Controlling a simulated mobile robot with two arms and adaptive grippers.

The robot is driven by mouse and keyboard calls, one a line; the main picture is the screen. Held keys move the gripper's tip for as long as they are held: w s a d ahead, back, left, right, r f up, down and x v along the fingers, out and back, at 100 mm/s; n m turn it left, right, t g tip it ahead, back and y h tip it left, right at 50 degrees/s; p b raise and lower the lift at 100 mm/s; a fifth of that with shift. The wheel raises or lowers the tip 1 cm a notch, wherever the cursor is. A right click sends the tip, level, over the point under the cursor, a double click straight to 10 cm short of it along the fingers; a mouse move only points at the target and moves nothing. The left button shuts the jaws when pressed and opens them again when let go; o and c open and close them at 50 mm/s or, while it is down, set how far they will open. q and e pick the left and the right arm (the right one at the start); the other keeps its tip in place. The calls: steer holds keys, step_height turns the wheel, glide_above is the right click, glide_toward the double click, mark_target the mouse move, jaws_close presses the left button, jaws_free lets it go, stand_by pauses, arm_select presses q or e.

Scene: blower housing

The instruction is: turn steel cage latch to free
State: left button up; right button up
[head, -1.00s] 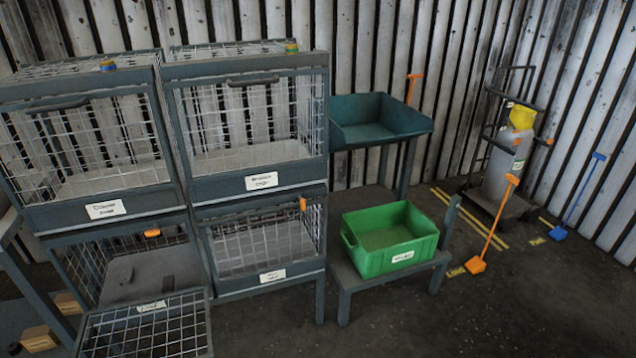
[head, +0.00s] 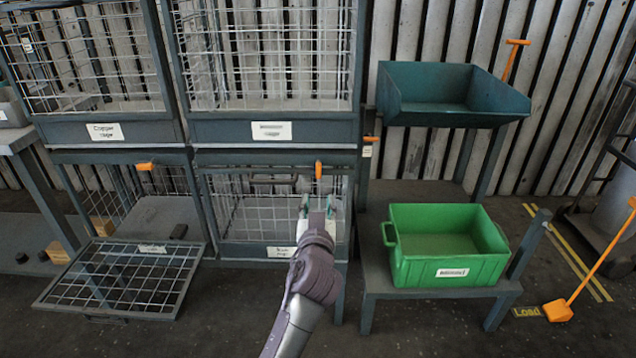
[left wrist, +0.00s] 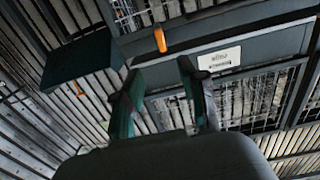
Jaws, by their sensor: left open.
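The lower right cage (head: 230,248) has a closed mesh front and a label too blurred to read for certain. Its orange latch (head: 318,170) stands upright at the top right of the front. My left gripper (head: 317,204) is open and empty, in front of the mesh and below the latch. In the left wrist view, the orange latch (left wrist: 160,40) shows beyond the open fingertips (left wrist: 160,78), apart from them. The right gripper is not in view.
The lower left cage has its mesh door (head: 120,280) folded down and its orange latch (head: 145,166) lying sideways. Two upper cages stand above. A green crate (head: 450,272) on a low stand and a teal bin (head: 440,95) are to the right.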

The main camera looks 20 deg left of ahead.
mark_target(319, 166)
arm_select(q)
steer(key=x, duration=0.4)
steer(key=r+x, duration=0.1)
steer(key=x, duration=0.3)
steer(key=b+x, duration=0.1)
steer(key=x, duration=0.3)
steer(key=shift+w+a+r, duration=0.15)
steer(key=shift+a+r, duration=0.05)
steer(key=shift+w+a, duration=0.2)
steer(key=shift+w, duration=0.5)
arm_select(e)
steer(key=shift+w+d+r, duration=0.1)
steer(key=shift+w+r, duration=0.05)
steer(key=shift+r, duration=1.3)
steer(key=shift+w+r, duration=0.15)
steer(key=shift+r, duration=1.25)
arm_select(q)
steer(key=shift+c, duration=0.2)
jaws_close()
